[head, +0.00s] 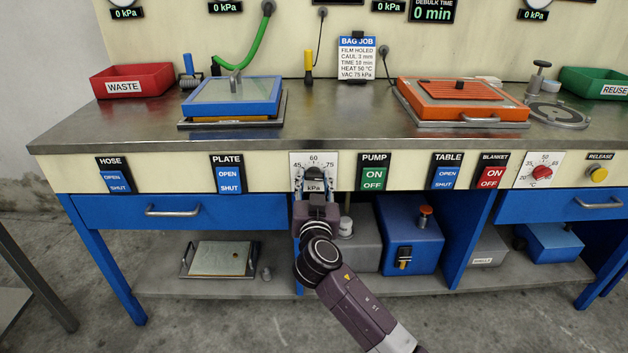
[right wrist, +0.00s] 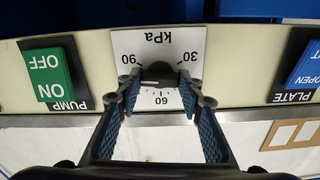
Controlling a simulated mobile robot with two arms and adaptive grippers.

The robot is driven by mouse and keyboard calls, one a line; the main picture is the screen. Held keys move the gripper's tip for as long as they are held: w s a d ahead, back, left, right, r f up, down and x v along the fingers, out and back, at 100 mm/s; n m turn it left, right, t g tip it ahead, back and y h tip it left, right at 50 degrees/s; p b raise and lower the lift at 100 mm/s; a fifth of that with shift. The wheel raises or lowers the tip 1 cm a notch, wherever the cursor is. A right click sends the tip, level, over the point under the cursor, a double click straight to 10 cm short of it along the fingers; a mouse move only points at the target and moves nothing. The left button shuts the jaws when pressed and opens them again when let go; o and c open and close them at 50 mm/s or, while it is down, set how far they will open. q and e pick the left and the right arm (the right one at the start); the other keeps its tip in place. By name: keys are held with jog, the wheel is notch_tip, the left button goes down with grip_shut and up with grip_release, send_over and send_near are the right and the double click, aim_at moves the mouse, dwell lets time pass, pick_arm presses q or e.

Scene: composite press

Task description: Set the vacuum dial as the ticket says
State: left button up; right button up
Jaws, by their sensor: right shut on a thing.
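The vacuum dial is a dark knob (right wrist: 157,72) on a white plate (right wrist: 118,45) marked kPa, with 30, 60 and 90 readable in the upside-down right wrist view. The knob's pointer cannot be made out clearly. The ticket (head: 356,61) on the bench reads BAG JOB, with VAC 75 kPa. My left gripper is not in view.
The green PUMP switch (head: 374,176) is right of the dial, the blue PLATE switch (head: 229,178) left. A red-knobbed dial (head: 542,173) is farther right. A blue-framed plate (head: 233,96) and an orange one (head: 462,100) stand on the bench (head: 330,122).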

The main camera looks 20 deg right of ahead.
jog(key=shift+n, duration=1.2)
jog(key=shift+n+p, duration=0.3)
jog(key=shift+n, duration=0.4)
pick_arm(q)
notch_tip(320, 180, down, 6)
jog(key=p, duration=0.1)
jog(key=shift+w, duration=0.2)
pick_arm(e)
jog(key=shift+n, duration=1.7)
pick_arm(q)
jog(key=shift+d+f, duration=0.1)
pick_arm(e)
jog(key=o, duration=1.2)
jog(key=shift+c, duration=0.2)
